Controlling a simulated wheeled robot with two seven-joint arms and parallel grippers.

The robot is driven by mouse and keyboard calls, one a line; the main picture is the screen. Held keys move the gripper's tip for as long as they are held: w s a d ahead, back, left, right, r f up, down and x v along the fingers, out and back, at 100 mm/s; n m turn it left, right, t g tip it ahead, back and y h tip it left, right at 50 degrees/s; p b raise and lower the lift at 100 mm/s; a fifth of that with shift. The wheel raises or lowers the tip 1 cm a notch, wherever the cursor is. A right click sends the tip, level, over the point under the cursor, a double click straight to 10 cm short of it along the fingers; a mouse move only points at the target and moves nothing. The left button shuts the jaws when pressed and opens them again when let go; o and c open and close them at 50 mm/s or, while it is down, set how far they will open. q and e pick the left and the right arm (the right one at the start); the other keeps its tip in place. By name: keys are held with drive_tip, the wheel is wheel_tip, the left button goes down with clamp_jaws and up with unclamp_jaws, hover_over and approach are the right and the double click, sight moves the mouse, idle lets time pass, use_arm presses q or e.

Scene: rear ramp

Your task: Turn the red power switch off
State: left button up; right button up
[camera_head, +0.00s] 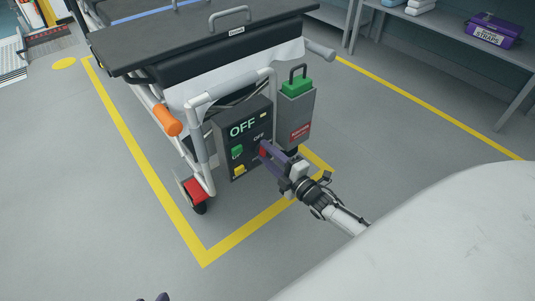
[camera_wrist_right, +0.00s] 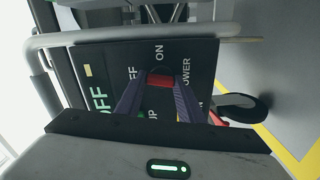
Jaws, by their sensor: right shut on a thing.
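The dark control box (camera_head: 226,150) hangs on the end of the stretcher and its display reads OFF in green. My right gripper (camera_head: 263,149) is shut on the red power switch (camera_head: 262,153) on the box's front.
A green button (camera_head: 237,152) and a yellow button (camera_head: 239,170) sit left of the switch. A grey unit with a green top (camera_head: 296,87) hangs to the right. An orange handle (camera_head: 167,120) and a caster (camera_head: 199,206) are at the left. The floor in front is clear.

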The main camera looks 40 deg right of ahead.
drive_tip(key=shift+n, duration=0.9)
use_arm(q)
drive_tip(key=shift+w+d+r, duration=0.15)
drive_tip(key=shift+r, duration=0.3)
use_arm(e)
drive_tip(key=shift+a+n, duration=0.1)
drive_tip(key=shift+n, duration=0.3)
drive_tip(key=o, duration=1.1)
drive_tip(key=shift+c, duration=0.2)
use_arm(q)
drive_tip(key=shift+f, duration=0.1)
drive_tip(key=a+f+p, duration=0.1)
drive_tip(key=s+a+f+g+y+p, duration=0.1)
drive_tip(key=p, duration=0.1)
drive_tip(key=shift+s+f, duration=0.1)
drive_tip(key=shift+f, duration=0.25)
use_arm(e)
drive_tip(key=s, duration=1)
drive_tip(key=shift+s+d, duration=0.15)
drive_tip(key=shift+d, duration=0.3)
